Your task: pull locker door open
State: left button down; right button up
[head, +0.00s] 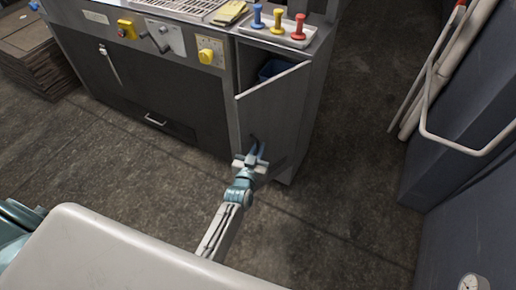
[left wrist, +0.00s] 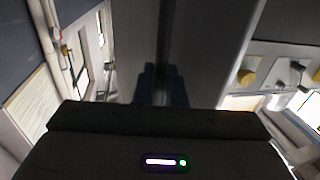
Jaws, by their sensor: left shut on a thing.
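The locker door (head: 272,118) is a grey panel at the right end of the machine cabinet in the head view. It stands partly open, with a gap at its top showing a blue bin (head: 273,69) inside. My left gripper (head: 255,150) is at the outer face of the door, shut on its handle. The handle is mostly hidden by the fingers. In the left wrist view the dark blue fingers (left wrist: 161,84) close on a dark upright bar in front of the door. My right gripper is not in view.
A tray (head: 298,42) with blue, yellow and red pegs stands on the cabinet above the door. Yellow knobs (head: 206,56) and levers are on the cabinet front. A pale rail (head: 455,144) and a dark blue unit stand at right. The floor (head: 345,170) between is clear.

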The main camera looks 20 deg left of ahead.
pick_arm(q)
jog(key=shift+d, duration=0.1)
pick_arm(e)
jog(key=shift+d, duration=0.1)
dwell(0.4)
